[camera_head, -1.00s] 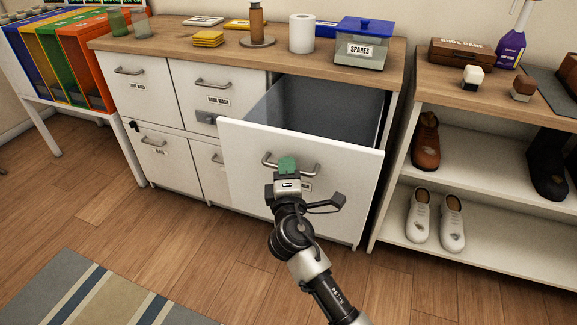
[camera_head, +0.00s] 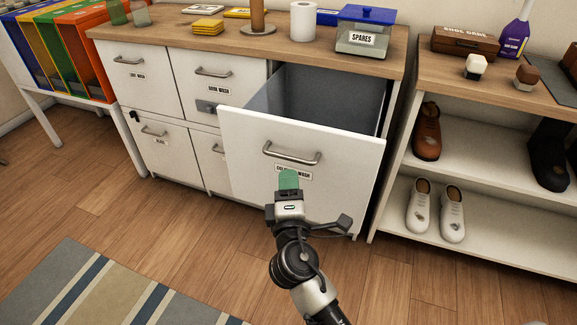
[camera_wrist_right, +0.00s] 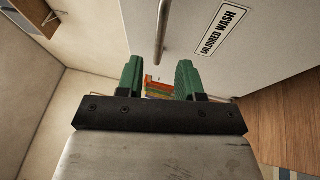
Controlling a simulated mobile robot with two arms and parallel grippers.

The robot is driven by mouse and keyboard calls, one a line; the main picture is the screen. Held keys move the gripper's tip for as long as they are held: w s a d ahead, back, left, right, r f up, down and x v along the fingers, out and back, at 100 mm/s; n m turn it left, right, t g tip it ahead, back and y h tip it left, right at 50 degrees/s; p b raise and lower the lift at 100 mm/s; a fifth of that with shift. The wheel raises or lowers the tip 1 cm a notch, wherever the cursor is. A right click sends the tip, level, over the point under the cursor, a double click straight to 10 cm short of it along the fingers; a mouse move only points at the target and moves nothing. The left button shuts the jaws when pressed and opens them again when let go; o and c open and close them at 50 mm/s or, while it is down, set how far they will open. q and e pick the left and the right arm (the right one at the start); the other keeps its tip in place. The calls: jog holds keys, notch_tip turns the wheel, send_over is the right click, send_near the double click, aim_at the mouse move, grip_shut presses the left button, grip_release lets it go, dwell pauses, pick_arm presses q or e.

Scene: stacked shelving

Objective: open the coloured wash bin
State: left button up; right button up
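The coloured wash bin (camera_head: 335,180) is a large white drawer-like front at the right of the cabinet, pulled well out, with its dark inside showing from above. Its label (camera_wrist_right: 220,30) reads COLOURED WASH in the right wrist view. Its metal bar handle (camera_head: 291,155) is free of my fingers; it also shows in the wrist view (camera_wrist_right: 162,35). My right gripper (camera_head: 289,180) is just below the handle, in front of the label. In the wrist view its two green fingers (camera_wrist_right: 160,78) are apart with nothing between them. My left gripper is not in view.
The white cabinet (camera_head: 150,80) has other closed fronts to the left. Its wooden top holds a SPARES box (camera_head: 364,38), a paper roll (camera_head: 303,20) and yellow sponges (camera_head: 207,30). A shoe shelf (camera_head: 470,150) stands close on the right. A striped rug (camera_head: 110,290) lies front left.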

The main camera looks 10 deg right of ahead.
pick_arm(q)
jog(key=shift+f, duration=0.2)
pick_arm(e)
jog(key=v, duration=0.3)
jog(key=shift+s, duration=0.25)
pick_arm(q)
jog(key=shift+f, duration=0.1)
pick_arm(e)
jog(key=shift+f, duration=0.1)
